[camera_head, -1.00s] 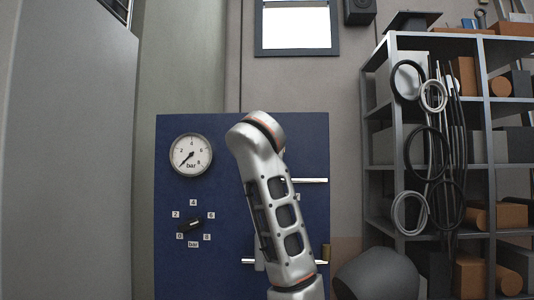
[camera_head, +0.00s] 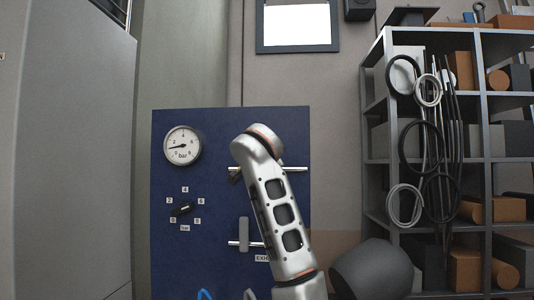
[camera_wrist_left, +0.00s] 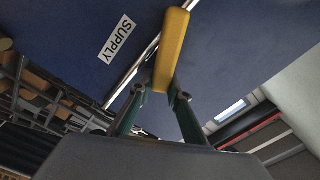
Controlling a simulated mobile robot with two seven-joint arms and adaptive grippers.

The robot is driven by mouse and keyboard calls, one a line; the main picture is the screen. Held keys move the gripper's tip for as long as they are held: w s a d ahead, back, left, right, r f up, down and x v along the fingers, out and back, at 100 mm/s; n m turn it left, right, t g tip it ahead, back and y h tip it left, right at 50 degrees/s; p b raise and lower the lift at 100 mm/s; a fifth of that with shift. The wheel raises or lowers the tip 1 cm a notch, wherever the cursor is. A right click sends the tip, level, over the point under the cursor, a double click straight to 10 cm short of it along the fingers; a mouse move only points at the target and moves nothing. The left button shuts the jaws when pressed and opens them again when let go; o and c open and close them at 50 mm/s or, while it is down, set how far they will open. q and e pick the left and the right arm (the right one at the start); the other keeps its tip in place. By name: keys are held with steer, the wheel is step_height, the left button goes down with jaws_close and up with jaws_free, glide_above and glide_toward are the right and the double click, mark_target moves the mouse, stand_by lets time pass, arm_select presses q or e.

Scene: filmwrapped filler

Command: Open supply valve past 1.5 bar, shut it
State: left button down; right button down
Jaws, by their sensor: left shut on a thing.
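In the left wrist view, my left gripper (camera_wrist_left: 161,92) is shut on a yellow valve lever (camera_wrist_left: 172,45). The lever lies oblique to a metal pipe beside the SUPPLY label (camera_wrist_left: 117,39). In the head view, my arm covers the lever and the gripper; the supply pipe (camera_head: 295,169) shows to its right. The pressure gauge (camera_head: 182,146) has its needle pointing left, just below the 2 mark. A lower grey valve handle (camera_head: 243,235) stands upright across its pipe, next to a partly hidden label starting EXH (camera_head: 262,258). My right gripper is not in view.
The blue panel (camera_head: 205,120) also carries a black selector knob (camera_head: 181,209) with numbered labels around it. A metal shelf (camera_head: 480,190) with boxes and hanging hoses stands at the right. A tall grey cabinet (camera_head: 65,150) stands at the left.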

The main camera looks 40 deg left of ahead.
arm_select(q)
steer(key=shift+w+d+f+m+b, duration=0.15)
steer(key=shift+f+m, duration=0.45)
steer(key=shift+m, duration=0.35)
steer(key=shift+w+d+f+m+b, duration=0.1)
steer(key=shift+d+f+m, duration=0.05)
steer(key=shift+f+m, duration=0.65)
steer(key=shift+w+d+f+m+b, duration=0.15)
steer(key=shift+f+m, duration=0.3)
steer(key=shift+m, duration=0.6)
steer(key=c, duration=1.9)
jaws_free()
steer(key=shift+s, duration=0.15)
steer(key=v, duration=0.7)
steer(key=shift+s+d, duration=0.1)
steer(key=shift+d, duration=0.05)
